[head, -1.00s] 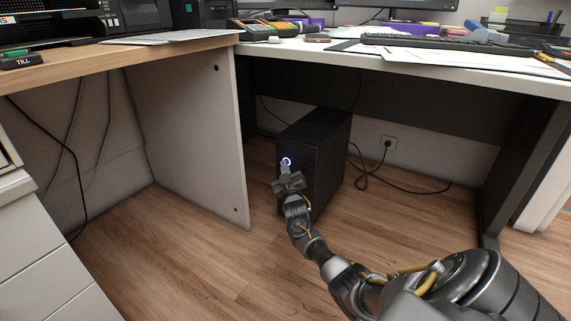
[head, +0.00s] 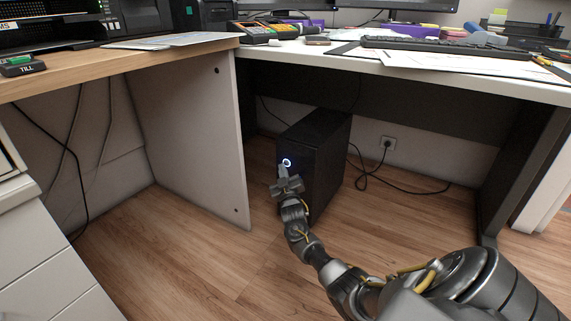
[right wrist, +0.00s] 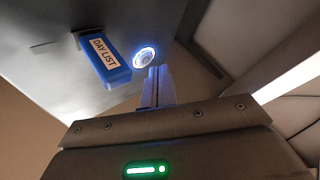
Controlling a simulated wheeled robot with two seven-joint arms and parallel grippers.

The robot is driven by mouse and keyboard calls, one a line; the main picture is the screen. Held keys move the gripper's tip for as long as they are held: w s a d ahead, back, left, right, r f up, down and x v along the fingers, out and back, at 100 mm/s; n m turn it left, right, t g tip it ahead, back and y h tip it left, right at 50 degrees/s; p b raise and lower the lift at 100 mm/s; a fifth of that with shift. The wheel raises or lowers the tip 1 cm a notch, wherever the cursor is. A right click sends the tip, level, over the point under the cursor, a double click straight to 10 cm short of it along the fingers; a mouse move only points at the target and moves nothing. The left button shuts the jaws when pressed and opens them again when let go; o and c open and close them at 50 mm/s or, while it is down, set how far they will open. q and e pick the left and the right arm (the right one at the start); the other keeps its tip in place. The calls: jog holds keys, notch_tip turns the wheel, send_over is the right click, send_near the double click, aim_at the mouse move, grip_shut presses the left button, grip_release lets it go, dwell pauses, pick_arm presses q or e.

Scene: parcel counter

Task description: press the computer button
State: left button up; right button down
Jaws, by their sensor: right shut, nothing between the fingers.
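The black computer tower (head: 322,150) stands upright on the floor under the desk. Its round button (head: 286,162) glows as a blue-white ring on the front face, and it also shows in the right wrist view (right wrist: 144,58). My right gripper (head: 283,172) is shut and empty, its fingertips just below the button. In the right wrist view the fingertips (right wrist: 158,76) lie close beside the ring's lower right edge; I cannot tell whether they touch. My left gripper is not in view.
A blue stick labelled DAY LIST (right wrist: 105,60) juts from the computer's front near the button. A pale desk panel (head: 185,140) stands left of the tower, and the white desktop (head: 330,50) is above. Cables (head: 400,185) lie to the right. The floor in front is clear.

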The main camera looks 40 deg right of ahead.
jog(key=shift+a, duration=0.1)
jog(key=a+p, duration=0.1)
jog(key=s+a+p, duration=0.1)
jog(key=a, duration=0.1)
jog(key=a+p, duration=0.1)
jog(key=shift+s+a, duration=0.25)
jog(key=shift+a, duration=0.1)
dwell(0.5)
